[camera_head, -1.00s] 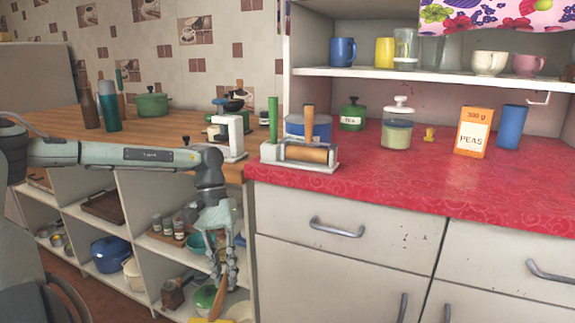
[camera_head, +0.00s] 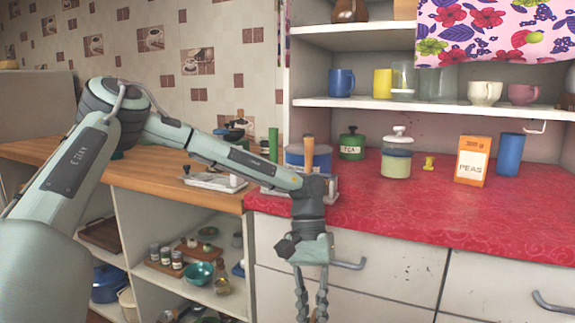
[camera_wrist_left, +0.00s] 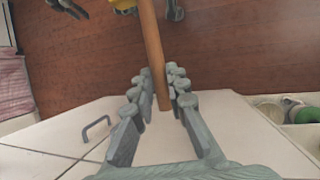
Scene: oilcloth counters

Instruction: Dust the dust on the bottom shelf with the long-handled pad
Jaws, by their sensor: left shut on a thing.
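My left gripper (camera_head: 312,305) is low in front of the white drawers, fingers pointing down. In the left wrist view its fingers (camera_wrist_left: 158,95) are shut around the wooden handle (camera_wrist_left: 152,45) of the long-handled pad. A yellow part (camera_wrist_left: 124,4) shows at the handle's far end, cut off by the top edge. In the head view most of the pad is out of frame. The bottom shelf of the open unit is mostly cut off below; its middle board (camera_head: 190,284) is in view. I see no dust. My right gripper does not show.
The middle board holds a teal bowl (camera_head: 199,273) and small jars. A blue pot (camera_head: 107,284) stands in the left compartment. A drawer handle (camera_head: 349,264) sticks out beside my gripper. Wooden floor (camera_wrist_left: 240,45) below looks largely clear.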

